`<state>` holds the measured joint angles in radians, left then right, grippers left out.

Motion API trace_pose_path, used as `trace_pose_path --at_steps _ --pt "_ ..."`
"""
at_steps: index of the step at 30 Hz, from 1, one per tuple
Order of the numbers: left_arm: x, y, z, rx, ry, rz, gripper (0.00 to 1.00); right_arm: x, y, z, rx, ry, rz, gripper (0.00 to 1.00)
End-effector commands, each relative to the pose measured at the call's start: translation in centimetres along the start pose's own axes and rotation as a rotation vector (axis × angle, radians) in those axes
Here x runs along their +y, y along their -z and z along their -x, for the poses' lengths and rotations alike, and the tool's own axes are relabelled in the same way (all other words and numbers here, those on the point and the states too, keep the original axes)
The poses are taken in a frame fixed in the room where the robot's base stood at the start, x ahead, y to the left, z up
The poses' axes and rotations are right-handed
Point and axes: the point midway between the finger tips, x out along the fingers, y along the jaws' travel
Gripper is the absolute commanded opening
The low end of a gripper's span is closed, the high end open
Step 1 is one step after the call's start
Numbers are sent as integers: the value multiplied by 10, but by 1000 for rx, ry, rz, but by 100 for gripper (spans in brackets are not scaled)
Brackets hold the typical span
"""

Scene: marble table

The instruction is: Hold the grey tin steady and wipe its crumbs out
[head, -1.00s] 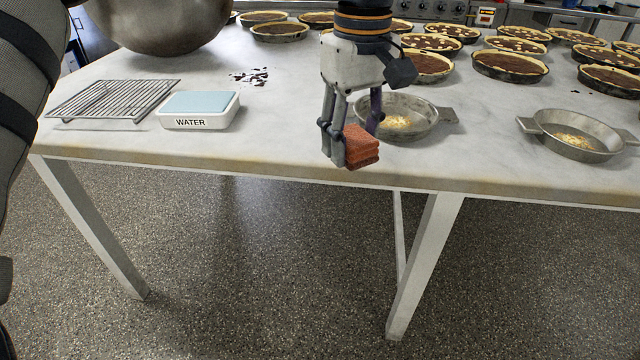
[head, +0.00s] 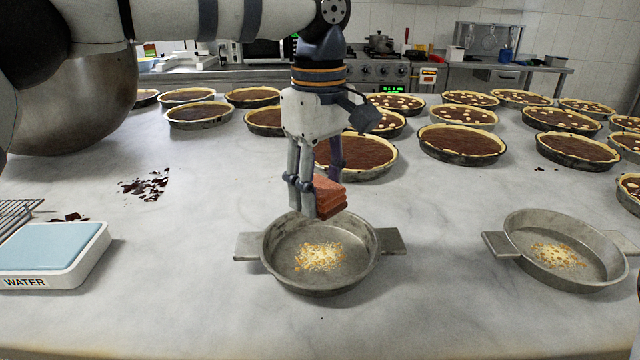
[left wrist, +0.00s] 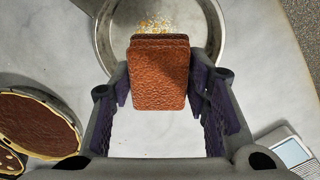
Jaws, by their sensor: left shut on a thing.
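A grey tin (head: 285,250) with two flat handles sits upright on the marble table, with pale crumbs (head: 320,256) on its floor. It also shows in the left wrist view (left wrist: 205,30). A second grey tin (head: 520,227) with crumbs stands to the right. My left gripper (head: 318,195) is shut on a reddish-brown sponge (head: 331,198). The sponge (left wrist: 160,75) sits between both fingers in the left wrist view. In the head view it appears over the first tin's far rim; I cannot tell whether it touches. My right gripper is out of view, and no gripper holds the tin.
Several chocolate tarts (head: 462,144) fill the back of the table. A white WATER tray with a blue pad (head: 45,247) stands at left, by a wire rack (head: 15,214). Dark shavings (head: 145,187) and a large metal bowl (head: 80,105) lie beyond. Marble between the tins is clear.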

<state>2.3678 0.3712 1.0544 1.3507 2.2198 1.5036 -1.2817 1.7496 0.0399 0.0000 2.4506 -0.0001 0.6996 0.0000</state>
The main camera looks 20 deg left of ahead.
Motion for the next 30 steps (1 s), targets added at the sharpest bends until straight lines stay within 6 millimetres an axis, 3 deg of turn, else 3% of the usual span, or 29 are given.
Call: trace_pose_path --at_steps 2,18,30 --pt "0 -1 1 1 -3 0 20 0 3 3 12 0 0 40" --pt "0 0 -73 0 2 0 20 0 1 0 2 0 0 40" --pt "0 0 -80 0 -1 0 20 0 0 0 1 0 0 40"
